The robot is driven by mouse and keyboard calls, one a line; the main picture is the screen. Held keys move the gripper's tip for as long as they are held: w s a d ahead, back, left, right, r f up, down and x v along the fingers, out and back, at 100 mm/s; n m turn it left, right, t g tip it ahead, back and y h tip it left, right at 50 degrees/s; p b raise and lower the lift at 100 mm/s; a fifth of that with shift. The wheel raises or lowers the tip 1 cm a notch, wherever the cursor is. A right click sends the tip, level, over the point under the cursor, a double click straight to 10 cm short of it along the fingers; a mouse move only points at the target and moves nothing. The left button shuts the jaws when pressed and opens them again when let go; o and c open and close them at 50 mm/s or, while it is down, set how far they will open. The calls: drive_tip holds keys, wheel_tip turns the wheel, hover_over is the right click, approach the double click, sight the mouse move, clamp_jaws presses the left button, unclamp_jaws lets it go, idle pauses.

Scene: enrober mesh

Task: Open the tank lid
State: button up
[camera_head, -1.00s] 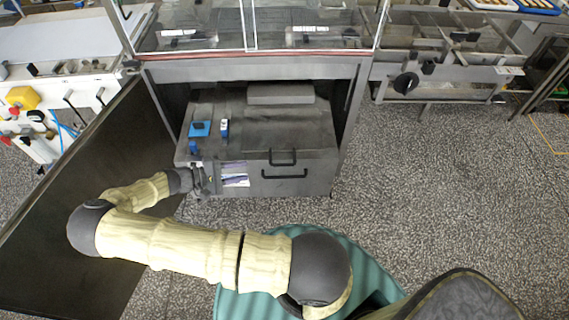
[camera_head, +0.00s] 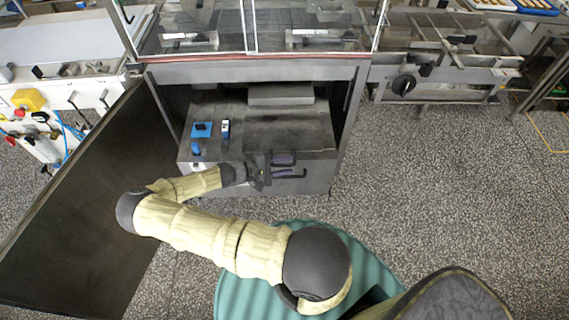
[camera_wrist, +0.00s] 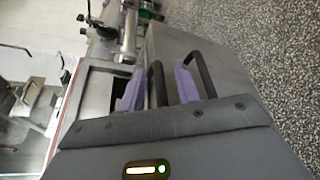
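The grey tank (camera_head: 225,150) stands under the machine, and its dark flat lid (camera_head: 290,128) lies shut on top. The black U-shaped lid handle (camera_wrist: 155,85) shows in the wrist view, with a second black handle (camera_wrist: 201,72) to its right, the lower one on the tank front. My gripper (camera_head: 283,165) is at the tank front by these handles. In the wrist view its purple fingers (camera_wrist: 158,88) are apart, with the lid handle between them. The second handle lies outside the right finger. I cannot tell whether the fingers touch the handle.
A blue fitting (camera_head: 202,129) and a blue-and-white part (camera_head: 225,129) sit on the tank's left top. The machine's frame (camera_head: 255,72) stands over the tank. A dark open door panel (camera_head: 85,210) is at the left. The floor (camera_head: 430,190) at the right is clear.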

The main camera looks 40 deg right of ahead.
drive_tip(key=shift+c, duration=0.2)
clamp_jaws()
